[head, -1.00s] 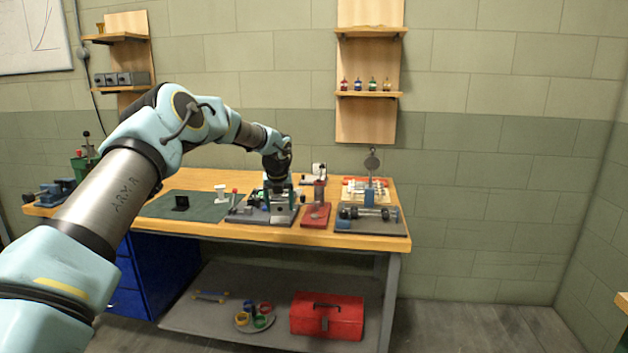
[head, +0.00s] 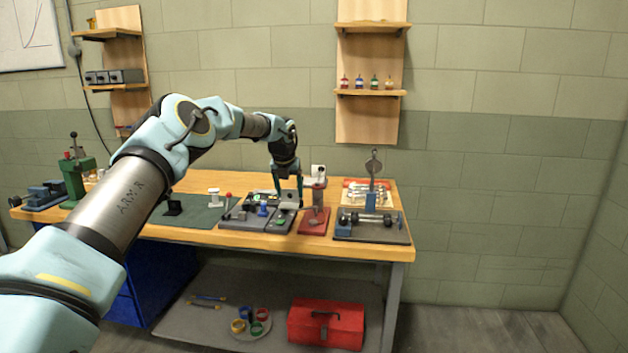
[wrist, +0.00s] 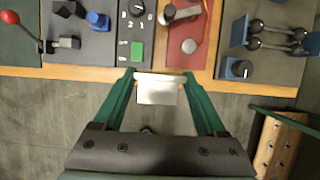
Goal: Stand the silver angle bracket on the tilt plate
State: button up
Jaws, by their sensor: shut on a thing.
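My gripper (head: 288,197) hangs over the front of the workbench, its green fingers pointing down. In the wrist view my gripper (wrist: 158,80) is shut on the silver angle bracket (wrist: 156,92), which shows a pale flat face between the fingertips. The bracket (head: 289,201) is small in the head view, and its height above the bench is hard to judge. A dark board (wrist: 85,42) with a blue block and black blocks lies left of the gripper. A red plate (wrist: 186,50) with a silver disc lies ahead and right. I cannot tell which fixture is the tilt plate.
A panel (wrist: 124,45) with knobs and a green button lies just ahead of the gripper. A red-knobbed lever (wrist: 30,33) stands at left. A grey base (wrist: 235,50) with metal rods is at right. The green mat (head: 198,212) has bare room.

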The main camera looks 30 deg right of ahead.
aim_at(315, 179)
jog(key=i+l, duration=0.65)
jog(key=l, duration=0.25)
jog(key=i+l, duration=0.65)
jog(key=l, duration=0.3)
